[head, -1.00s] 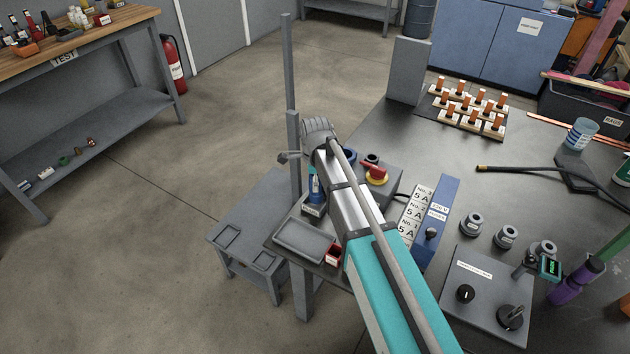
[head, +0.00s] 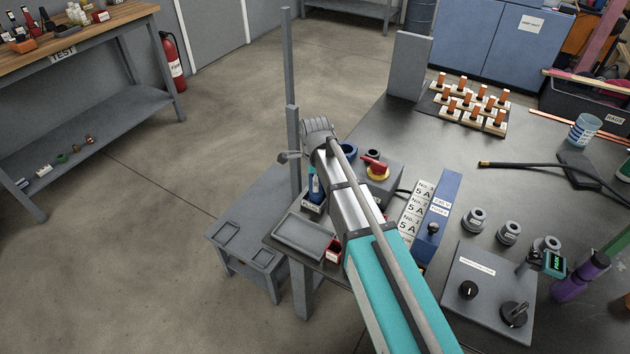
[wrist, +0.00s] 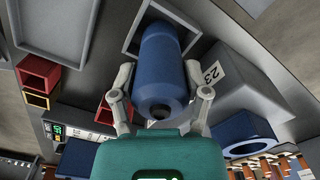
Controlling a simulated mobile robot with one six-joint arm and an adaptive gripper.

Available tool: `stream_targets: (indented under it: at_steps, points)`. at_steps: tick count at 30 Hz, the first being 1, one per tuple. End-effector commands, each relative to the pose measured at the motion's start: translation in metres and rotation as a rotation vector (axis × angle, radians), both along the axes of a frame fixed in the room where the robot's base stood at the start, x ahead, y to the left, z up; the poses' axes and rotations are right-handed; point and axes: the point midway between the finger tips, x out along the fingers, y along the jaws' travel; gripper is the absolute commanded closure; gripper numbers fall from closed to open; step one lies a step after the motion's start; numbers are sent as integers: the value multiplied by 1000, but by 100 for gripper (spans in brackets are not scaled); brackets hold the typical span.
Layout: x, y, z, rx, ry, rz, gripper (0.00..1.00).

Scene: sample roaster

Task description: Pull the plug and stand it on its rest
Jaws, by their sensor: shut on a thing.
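The blue plug (wrist: 160,50) is a thick cylinder between the two grey fingers of my gripper (wrist: 160,98) in the wrist view. My gripper is shut on it. The plug's far end sits within the outline of a square grey rest (wrist: 132,42); whether it touches the bottom is hidden. In the head view the plug (head: 315,188) shows upright at the small labelled rest (head: 313,208), and my arm hides most of the gripper. The blue-ringed socket (wrist: 243,135) on the grey box is empty and apart from the plug.
A grey tray (head: 303,237) and a small red bin (head: 334,250) stand close by at the bench edge. A thin grey post (head: 291,100) rises just left of my wrist.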

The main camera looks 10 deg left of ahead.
Motion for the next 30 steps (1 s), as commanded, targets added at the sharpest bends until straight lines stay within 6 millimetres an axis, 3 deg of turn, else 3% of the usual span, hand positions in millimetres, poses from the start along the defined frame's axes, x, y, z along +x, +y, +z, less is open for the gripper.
stream_targets:
  at_steps: [16,17,18,22,30]
  points:
    - [0,0,-13,0,0,0,97]
    - [0,0,-11,0,0,0,34]
    - [0,0,-11,0,0,0,26]
    - [0,0,-11,0,0,0,2]
    - [0,0,-11,0,0,0,0]
